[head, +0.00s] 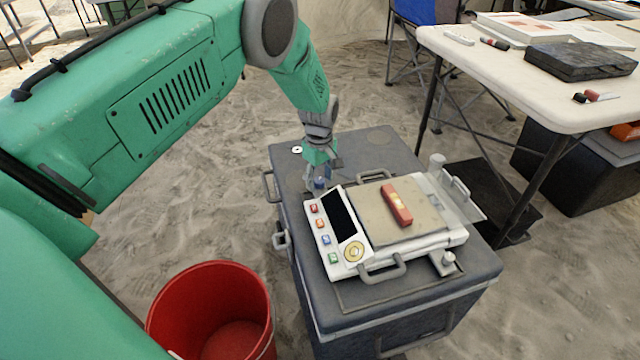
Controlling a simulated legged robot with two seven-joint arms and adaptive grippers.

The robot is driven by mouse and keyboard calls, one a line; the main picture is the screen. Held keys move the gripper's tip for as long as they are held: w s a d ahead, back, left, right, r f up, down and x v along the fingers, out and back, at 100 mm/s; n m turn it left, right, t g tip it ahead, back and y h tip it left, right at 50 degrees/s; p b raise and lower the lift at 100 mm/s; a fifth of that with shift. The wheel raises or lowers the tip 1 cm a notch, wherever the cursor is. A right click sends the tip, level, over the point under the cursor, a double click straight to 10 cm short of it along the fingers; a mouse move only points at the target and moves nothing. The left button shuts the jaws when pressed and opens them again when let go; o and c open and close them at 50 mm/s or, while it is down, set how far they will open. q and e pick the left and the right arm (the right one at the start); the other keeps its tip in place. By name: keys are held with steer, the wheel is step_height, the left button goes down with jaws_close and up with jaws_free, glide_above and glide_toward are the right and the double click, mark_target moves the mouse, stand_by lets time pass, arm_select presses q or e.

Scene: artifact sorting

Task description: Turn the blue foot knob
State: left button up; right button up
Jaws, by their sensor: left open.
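A white scale-like device (350,262) sits on a dark grey case (290,215). The blue foot knob (319,184) is at the device's far left corner, small and partly covered by my gripper. My left gripper (322,180) reaches down from above with its fingers at the knob. It is open; whether the fingers touch the knob cannot be told. My right gripper is not in view.
A red and tan block (396,205) lies on the device's tan plate (375,222). A pale foot knob (448,260) is at the near right corner. A red bucket (212,310) stands left of the case. A white table (480,75) holding items is at the right.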

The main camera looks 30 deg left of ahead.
arm_select(q)
steer(key=shift+f, duration=0.2)
jaws_close()
